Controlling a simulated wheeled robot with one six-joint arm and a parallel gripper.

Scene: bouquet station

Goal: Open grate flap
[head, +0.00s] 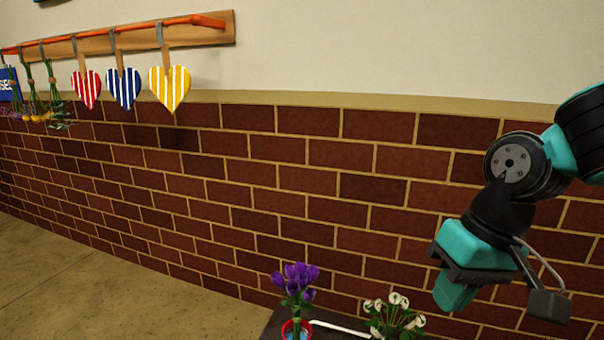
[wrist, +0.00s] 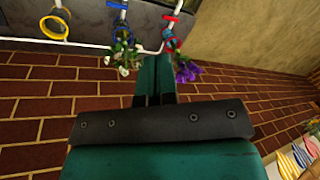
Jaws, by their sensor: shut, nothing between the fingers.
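No grate flap can be made out in either view. My gripper (head: 455,293) is at the right of the head view, pointing down in front of the brick wall, above and to the right of the flowers. In the wrist view its two teal fingers (wrist: 153,68) are together, with nothing between them. Their tips overlap the region between the white and purple flowers in that picture, but they look apart from both.
Purple flowers (head: 296,281) stand in a red-rimmed holder on a dark surface (head: 271,323), beside white flowers (head: 396,314). Striped hearts (head: 123,88) hang from a wall rack (head: 135,38). Floor at left is clear.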

